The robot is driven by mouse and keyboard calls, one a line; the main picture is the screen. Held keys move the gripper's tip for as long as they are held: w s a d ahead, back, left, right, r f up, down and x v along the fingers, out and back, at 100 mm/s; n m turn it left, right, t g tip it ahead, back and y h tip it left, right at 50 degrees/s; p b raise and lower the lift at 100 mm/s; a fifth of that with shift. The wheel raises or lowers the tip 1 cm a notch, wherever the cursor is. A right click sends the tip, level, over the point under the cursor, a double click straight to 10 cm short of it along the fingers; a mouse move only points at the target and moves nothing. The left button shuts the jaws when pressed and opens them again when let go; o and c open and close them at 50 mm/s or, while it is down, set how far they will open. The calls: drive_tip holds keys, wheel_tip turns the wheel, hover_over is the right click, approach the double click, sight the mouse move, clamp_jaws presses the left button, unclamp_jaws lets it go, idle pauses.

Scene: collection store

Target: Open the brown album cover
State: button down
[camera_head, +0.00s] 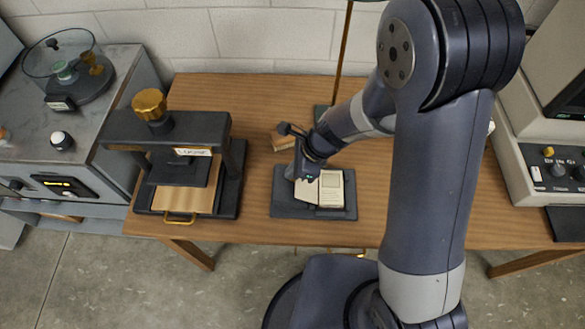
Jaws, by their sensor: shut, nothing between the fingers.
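The album (331,188) lies on a dark mat (285,208) near the front middle of the wooden table. Two pale surfaces show side by side, with a darker line between them, so it looks open. The left pale leaf (307,191) looks slanted; I cannot tell if it is fully flat. No brown outer face of the cover is clearly visible. My gripper (299,175) is shut and empty at the upper left edge of the left leaf. It hides part of that edge, and I cannot tell if it touches it.
A black press with a brass knob (149,103) stands left of the mat. A small wooden block (284,141) lies behind my gripper. A thin brass post (343,50) rises at the back. A pale machine (550,165) stands at the right. Bare tabletop separates press and mat.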

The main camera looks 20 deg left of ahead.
drive_tip(key=shift+r, duration=0.1)
drive_tip(key=shift+r+p, duration=0.7)
drive_tip(key=shift+p, duration=0.05)
drive_tip(key=shift+w+d+r+p, duration=0.15)
drive_tip(key=shift+d+r+p, duration=0.1)
drive_tip(key=shift+r+p, duration=0.3)
wheel_tip(320, 180, up, 12)
drive_tip(key=p, duration=0.2)
drive_tip(key=shift+a, duration=0.35)
drive_tip(key=shift+f, duration=0.1)
drive_tip(key=f, duration=0.3)
drive_tip(key=d+f, duration=0.1)
drive_tip(key=f, duration=0.2)
drive_tip(key=d+f, duration=0.1)
drive_tip(key=f, duration=0.3)
drive_tip(key=shift+w+d, duration=0.1)
drive_tip(key=shift+d, duration=0.05)
drive_tip(key=b+x, duration=0.2)
drive_tip(key=shift+a+f, duration=0.2)
drive_tip(key=shift+a, duration=0.05)
drive_tip(key=shift+b+x, duration=0.8)
drive_tip(key=shift+b, duration=0.1)
